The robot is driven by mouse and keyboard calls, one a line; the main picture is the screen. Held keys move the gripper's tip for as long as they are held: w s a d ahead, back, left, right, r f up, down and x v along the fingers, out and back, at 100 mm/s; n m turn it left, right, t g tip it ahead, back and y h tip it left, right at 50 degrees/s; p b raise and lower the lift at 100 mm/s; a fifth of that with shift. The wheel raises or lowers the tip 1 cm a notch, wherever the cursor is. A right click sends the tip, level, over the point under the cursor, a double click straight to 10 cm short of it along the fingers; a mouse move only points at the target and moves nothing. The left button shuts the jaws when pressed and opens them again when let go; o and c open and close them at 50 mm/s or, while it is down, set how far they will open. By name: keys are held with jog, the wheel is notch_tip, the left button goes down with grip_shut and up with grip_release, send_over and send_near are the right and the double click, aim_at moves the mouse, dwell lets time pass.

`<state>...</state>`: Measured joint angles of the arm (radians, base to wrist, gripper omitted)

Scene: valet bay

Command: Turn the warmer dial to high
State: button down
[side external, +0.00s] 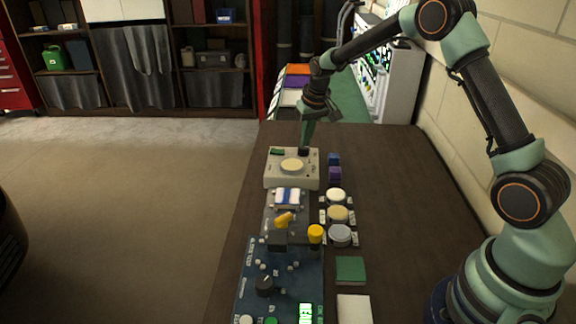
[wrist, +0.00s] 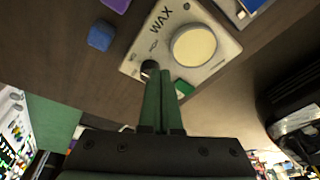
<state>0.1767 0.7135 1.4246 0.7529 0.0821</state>
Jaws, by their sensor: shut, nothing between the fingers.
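The warmer is a pale box (side external: 274,180) marked WAX, with a round cream disc (side external: 292,166) on top; the box also shows in the wrist view (wrist: 216,72). Its dark dial (wrist: 148,67) sits by one edge, partly hidden by my fingertips. A small green piece (side external: 277,151) is at the same edge. My gripper (side external: 306,146) points down at the dial's end of the box, fingers shut and empty. In the wrist view, its green fingers (wrist: 161,74) overlap the dial's edge; I cannot tell whether they touch it. The dial's setting is not readable.
Blue (side external: 334,159) and purple (side external: 335,174) blocks stand right of the warmer. The dark bench (side external: 400,185) is clear toward the right wall.

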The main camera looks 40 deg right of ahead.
aim_at(303, 150)
jog(key=shift+r, duration=1.35)
jog(key=shift+s+d+f, duration=0.1)
jog(key=shift+d+f, duration=0.35)
jog(key=shift+f, duration=0.55)
jog(key=shift+s+d+f, duration=0.1)
jog(key=shift+d+f, duration=0.3)
jog(key=shift+f, duration=0.65)
jog(key=shift+d+f, duration=0.45)
jog(key=shift+f, duration=0.55)
jog(key=shift+w, duration=0.25)
jog(key=shift+a, duration=0.6)
jog(key=shift+w+a, duration=0.3)
jog(key=shift+a, duration=0.15)
